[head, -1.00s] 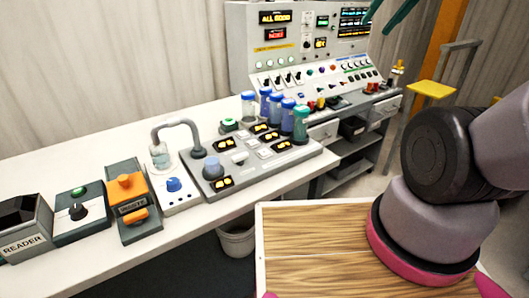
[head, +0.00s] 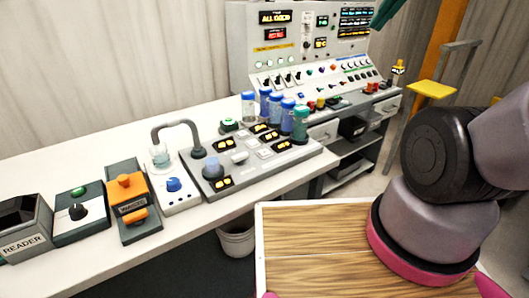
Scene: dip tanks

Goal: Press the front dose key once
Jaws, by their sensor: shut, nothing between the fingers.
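The grey dosing panel (head: 246,177) lies on the white bench in the middle of the head view. It carries several small amber displays and pale keys. One pale key (head: 239,157) sits near its middle; the labels are too small to read, so I cannot tell which is the front dose key. A blue-grey round part (head: 212,168) stands at its front left. My gripper (head: 386,12) shows only in part as dark teal fingers at the top edge, in front of the console and well above the panel. It looks shut and empty.
A control console (head: 310,45) stands behind. A bin (head: 238,240) is below.

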